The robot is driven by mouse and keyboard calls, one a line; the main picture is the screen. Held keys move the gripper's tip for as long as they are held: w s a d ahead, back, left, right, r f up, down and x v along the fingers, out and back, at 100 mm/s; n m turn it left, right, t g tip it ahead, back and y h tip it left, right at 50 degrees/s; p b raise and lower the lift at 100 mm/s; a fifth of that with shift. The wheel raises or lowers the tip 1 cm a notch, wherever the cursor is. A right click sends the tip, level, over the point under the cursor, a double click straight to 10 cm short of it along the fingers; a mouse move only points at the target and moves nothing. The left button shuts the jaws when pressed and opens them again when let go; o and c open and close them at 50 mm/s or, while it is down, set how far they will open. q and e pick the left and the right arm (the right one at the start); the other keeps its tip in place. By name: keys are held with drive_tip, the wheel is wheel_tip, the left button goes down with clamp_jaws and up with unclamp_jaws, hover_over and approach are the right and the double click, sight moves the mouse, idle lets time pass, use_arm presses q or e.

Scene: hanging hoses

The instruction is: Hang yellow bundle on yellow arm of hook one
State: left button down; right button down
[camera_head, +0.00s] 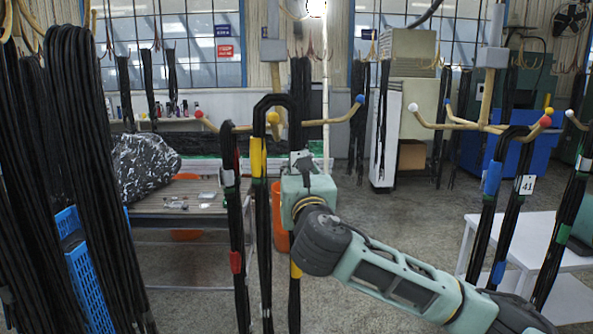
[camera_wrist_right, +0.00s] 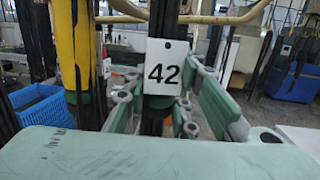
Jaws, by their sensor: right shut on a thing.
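The yellow bundle, a black hose loop with yellow tape (camera_head: 258,158), hangs upright in the middle of the head view. My right gripper (camera_head: 300,165) is shut around its right leg, below the loop's top. The right wrist view shows its number tag 42 (camera_wrist_right: 166,66) between my fingers (camera_wrist_right: 165,108) and its yellow tape (camera_wrist_right: 77,45). Hook one has wooden arms with red, yellow and blue tips. Its yellow tip (camera_head: 273,117) shows inside the loop, below the loop's top; I cannot tell whether the loop is around the arm or in front. My left gripper is out of view.
A red-taped bundle (camera_head: 235,262) hangs close on the left, by hook one's red tip (camera_head: 199,114). The blue arm (camera_head: 345,118) looks bare. Bundle 41 (camera_head: 513,205) hangs at right, near a white table (camera_head: 480,228). Thick black hoses (camera_head: 85,150) fill the left side.

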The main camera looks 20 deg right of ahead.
drive_tip(key=shift+w+d+f+b, duration=0.1)
drive_tip(key=shift+w+f+b, duration=0.3)
drive_tip(key=shift+f, duration=0.45)
drive_tip(key=shift+w+d+f+b, duration=0.1)
drive_tip(key=shift+w+f+b, duration=0.35)
drive_tip(key=shift+f, duration=0.4)
drive_tip(key=shift+w+d+f+b, duration=0.1)
drive_tip(key=shift+w+f+b, duration=0.15)
drive_tip(key=shift+f+b, duration=0.45)
drive_tip(key=shift+f, duration=0.2)
